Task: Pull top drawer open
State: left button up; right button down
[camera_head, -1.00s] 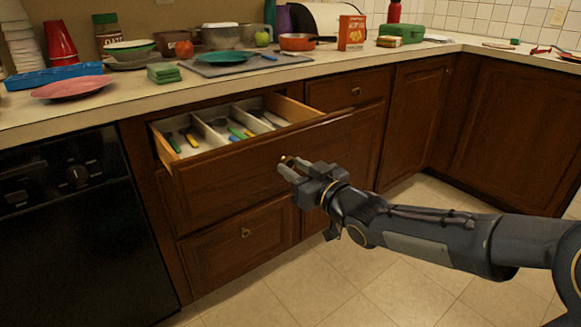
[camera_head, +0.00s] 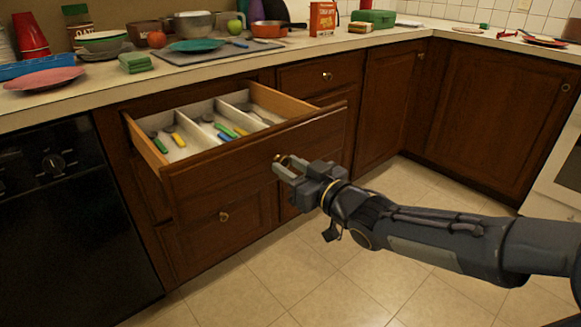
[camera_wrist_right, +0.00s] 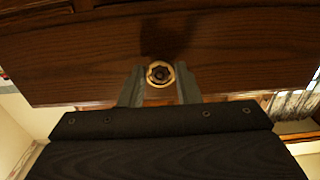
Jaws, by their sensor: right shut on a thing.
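The top drawer (camera_head: 215,172) is pulled well out from the brown cabinet, and utensils show in its divided tray. Its wooden front fills the upper part of the right wrist view (camera_wrist_right: 70,60). My right gripper (camera_head: 284,166) is at the drawer front, shut on the round brass knob (camera_wrist_right: 160,74). In the right wrist view the knob sits between the two fingers. In the head view the gripper mostly hides the knob. My left gripper is not in view.
A lower drawer (camera_head: 230,222) below is shut. A black dishwasher (camera_head: 70,220) stands at the left. The counter (camera_head: 100,92) above holds plates, cups and a cutting board. The tiled floor (camera_head: 320,280) in front is clear.

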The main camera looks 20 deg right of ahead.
jog(key=c, duration=1.1)
grip_release()
jog(key=p+v, duration=0.2)
jog(key=v, duration=0.5)
jog(key=shift+s+d+p, duration=0.15)
jog(key=shift+s+p, duration=0.15)
jog(key=shift+s, duration=0.05)
